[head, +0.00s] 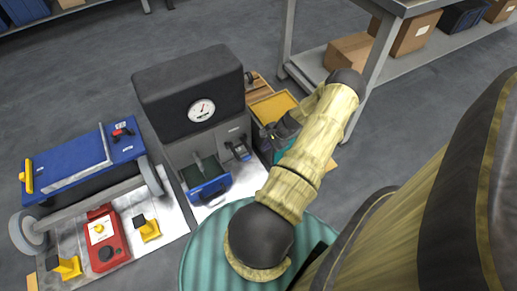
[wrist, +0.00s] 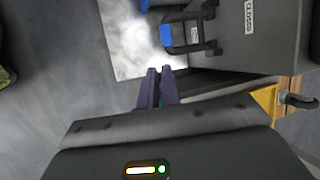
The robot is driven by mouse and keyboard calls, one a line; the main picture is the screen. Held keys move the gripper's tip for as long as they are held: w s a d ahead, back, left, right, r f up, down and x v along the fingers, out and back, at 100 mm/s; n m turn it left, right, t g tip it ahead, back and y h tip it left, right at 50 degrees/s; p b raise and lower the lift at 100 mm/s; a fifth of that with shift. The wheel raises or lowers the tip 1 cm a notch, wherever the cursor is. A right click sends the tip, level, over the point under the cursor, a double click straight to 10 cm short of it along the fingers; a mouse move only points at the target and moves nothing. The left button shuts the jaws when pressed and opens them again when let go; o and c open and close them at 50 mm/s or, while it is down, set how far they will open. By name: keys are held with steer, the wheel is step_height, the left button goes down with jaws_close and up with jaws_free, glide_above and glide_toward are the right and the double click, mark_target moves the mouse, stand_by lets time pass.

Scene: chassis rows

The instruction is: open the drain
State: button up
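The machine (head: 205,110) is a grey unit with a black top and a round gauge (head: 201,110). A dark lever handle (head: 238,149) sits low on its right front, and a blue-fronted drawer or tray (head: 209,188) sticks out beside it. In the wrist view, a dark bar handle (wrist: 190,32) stands out from the grey face near a label (wrist: 249,17) that seems to read CLOSED. My gripper (wrist: 159,70) has its two purple-dark fingers together, empty, and apart from the handle. In the head view my gripper (head: 270,134) is right of the machine, partly hidden by my arm.
A blue cart (head: 83,165) stands at left. A red device (head: 104,238) and yellow-based blocks (head: 147,228) lie in front of it. A teal ribbed drum (head: 205,252) is below my arm. A yellow-topped crate (head: 273,107) is right of the machine. A shelf table (head: 400,70) stands behind.

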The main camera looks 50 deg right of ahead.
steer(key=w+a+r+n, duration=0.2)
steer(key=a+r, duration=0.1)
steer(key=r, duration=0.1)
steer(key=w+a+r+n+g+p, duration=0.1)
steer(key=w+a+r+n, duration=0.1)
steer(key=r, duration=0.3)
steer(key=w+a+r+n+g, duration=0.1)
steer(key=w+a+r+n, duration=0.2)
steer(key=a+r, duration=0.1)
steer(key=shift+w+r, duration=0.15)
jaws_close()
steer(key=w+a+r+n+g+h+p, duration=0.15)
steer(key=a+r+n, duration=0.35)
steer(key=a+r, duration=0.65)
steer(key=s+a+r+n+p, duration=0.1)
steer(key=s+a+r+n, duration=0.3)
steer(key=a+r, duration=0.4)
steer(key=s+a+r+n+t+h, duration=0.1)
steer(key=s+a+r+n, duration=0.3)
steer(key=a+r, duration=0.4)
steer(key=shift+a+n+p, duration=0.4)
steer(key=shift+a+n, duration=0.1)
steer(key=shift+a, duration=0.4)
steer(key=shift+t+h, duration=0.25)
